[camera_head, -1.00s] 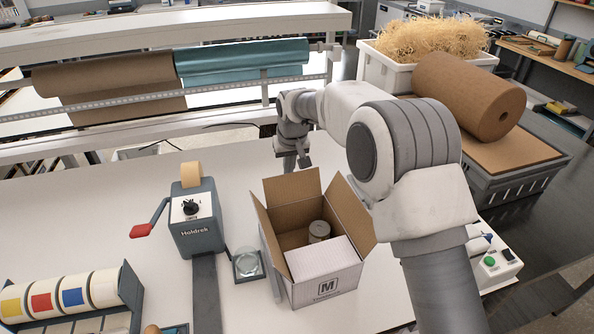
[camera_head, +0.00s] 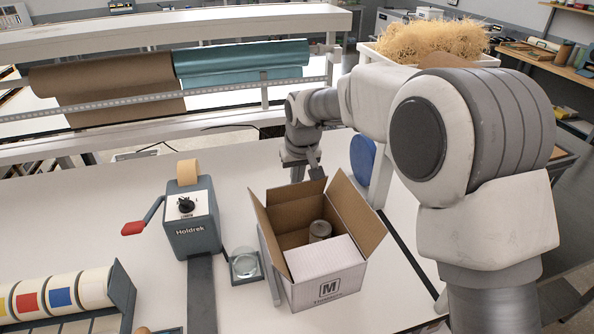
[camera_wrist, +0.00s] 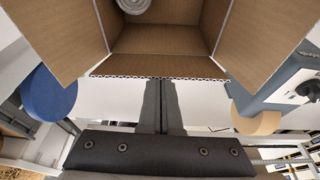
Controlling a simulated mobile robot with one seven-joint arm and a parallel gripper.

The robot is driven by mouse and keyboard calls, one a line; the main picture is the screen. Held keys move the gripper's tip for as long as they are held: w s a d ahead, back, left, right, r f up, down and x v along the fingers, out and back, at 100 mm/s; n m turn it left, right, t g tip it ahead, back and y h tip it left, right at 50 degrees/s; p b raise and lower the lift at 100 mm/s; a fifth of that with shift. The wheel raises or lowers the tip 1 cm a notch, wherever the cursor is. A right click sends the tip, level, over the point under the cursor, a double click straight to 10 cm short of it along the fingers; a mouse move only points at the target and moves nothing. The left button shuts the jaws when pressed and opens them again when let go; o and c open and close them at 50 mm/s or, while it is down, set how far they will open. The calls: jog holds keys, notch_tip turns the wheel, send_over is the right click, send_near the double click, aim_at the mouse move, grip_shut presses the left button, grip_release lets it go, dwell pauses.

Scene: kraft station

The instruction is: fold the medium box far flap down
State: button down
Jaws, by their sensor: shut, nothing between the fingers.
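The medium box (camera_head: 328,287) stands open on the white table, marked with an M on its near side. Its far flap (camera_head: 296,191) stands up, leaning outward, and the left and right flaps are also up and spread.
A tape dispenser (camera_head: 188,222) with a red handle stands left of the box, and a small glass dish (camera_head: 245,266) lies between them. A blue disc (camera_head: 362,158) is right of my gripper. Paper rolls (camera_head: 105,85) hang behind.

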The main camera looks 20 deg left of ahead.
jog(key=s+d+b, duration=0.1)
jog(key=s+d+f+b, duration=0.1)
jog(key=b, duration=0.1)
jog(key=shift+s+d+f, duration=0.1)
jog(key=shift+s+d, duration=0.15)
jog(key=shift+s, duration=0.05)
dwell(0.3)
jog(key=shift+f, duration=0.1)
jog(key=shift+s+d+f+b, duration=0.2)
jog(key=shift+f+b, duration=0.25)
jog(key=shift+s+d+f+b, duration=0.15)
jog(key=shift+f+b, duration=0.25)
jog(key=shift+b, duration=0.05)
jog(key=shift+f+b, duration=0.4)
jog(key=shift+f, duration=0.1)
jog(key=shift+r, duration=0.1)
dwell(0.5)
